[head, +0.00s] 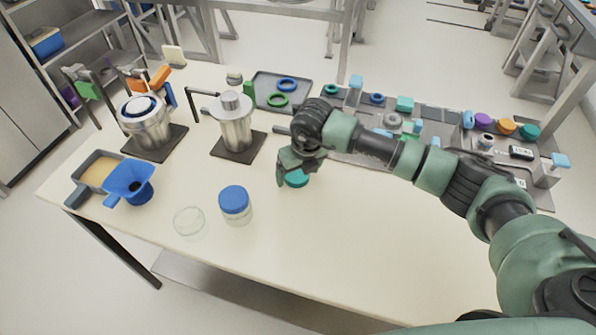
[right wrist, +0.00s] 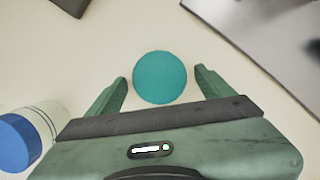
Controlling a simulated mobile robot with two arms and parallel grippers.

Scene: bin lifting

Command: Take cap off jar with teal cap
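The jar with the teal cap (head: 297,180) stands on the table near its middle; my right gripper hides most of it in the head view. In the right wrist view the teal cap (right wrist: 160,77) shows as a round disc from above. My right gripper (head: 290,170) is over the jar. Its two fingers (right wrist: 160,92) are open, one on each side of the cap, with a gap visible on both sides. My left gripper is not in view.
A jar with a blue cap (head: 234,203) and a clear glass dish (head: 189,221) stand to the left. A blue funnel (head: 130,183) is further left. Metal containers (head: 236,130) and trays with coloured parts (head: 282,88) are behind. The table's front right is clear.

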